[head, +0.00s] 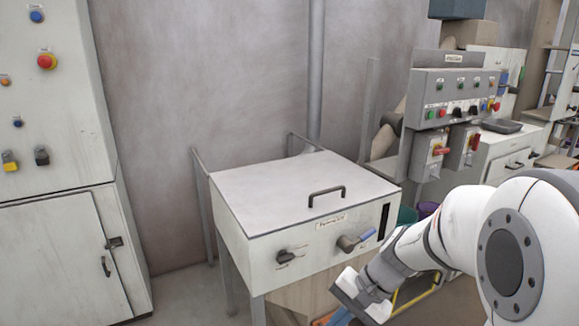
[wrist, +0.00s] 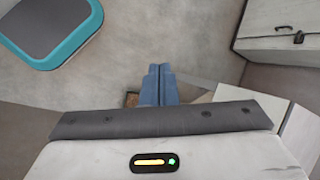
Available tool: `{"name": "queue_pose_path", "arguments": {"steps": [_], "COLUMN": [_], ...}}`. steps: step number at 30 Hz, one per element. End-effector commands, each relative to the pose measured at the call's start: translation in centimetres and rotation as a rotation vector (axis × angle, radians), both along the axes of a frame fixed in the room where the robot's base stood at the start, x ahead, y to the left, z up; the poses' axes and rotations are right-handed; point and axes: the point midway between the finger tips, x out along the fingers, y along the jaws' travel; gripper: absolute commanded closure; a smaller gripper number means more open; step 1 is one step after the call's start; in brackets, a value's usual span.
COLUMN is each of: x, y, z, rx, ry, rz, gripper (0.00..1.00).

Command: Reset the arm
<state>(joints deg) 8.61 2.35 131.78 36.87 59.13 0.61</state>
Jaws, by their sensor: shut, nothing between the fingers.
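My arm reaches in from the right of the head view, with my gripper (head: 345,308) low in front of the white box-shaped machine. The wrist view looks down past the dark bar of my gripper's body to two blue fingers (wrist: 158,85). The fingers lie side by side with nothing between them, so the gripper is shut and empty. It is apart from the machine's front panel in the head view.
A tall cabinet (head: 50,150) with buttons stands left. A grey control panel (head: 450,98) stands behind right. A teal-edged grey mat (wrist: 50,25) lies on open floor.

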Motion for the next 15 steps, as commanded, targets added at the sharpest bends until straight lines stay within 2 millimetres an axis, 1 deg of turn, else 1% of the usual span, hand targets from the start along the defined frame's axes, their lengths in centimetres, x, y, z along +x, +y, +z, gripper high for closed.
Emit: {"name": "queue_pose_path", "arguments": {"steps": [1,6,10,12,15], "x": [-1.5,-5.5,-7.6,-8.3,-8.9], "y": [-0.3,-2.3,-3.9,-4.6,-5.3], "z": [3.0,8.1,11.1,12.3,13.3], "rx": [-0.065,-0.288,-0.437,-0.498,-0.558], "ry": [-0.049,-0.196,-0.297,-0.338,-0.379], "rz": [0.064,0.260,0.379,0.426,0.471], "gripper": [1.00,1.00,1.00,1.00,1.00]}}
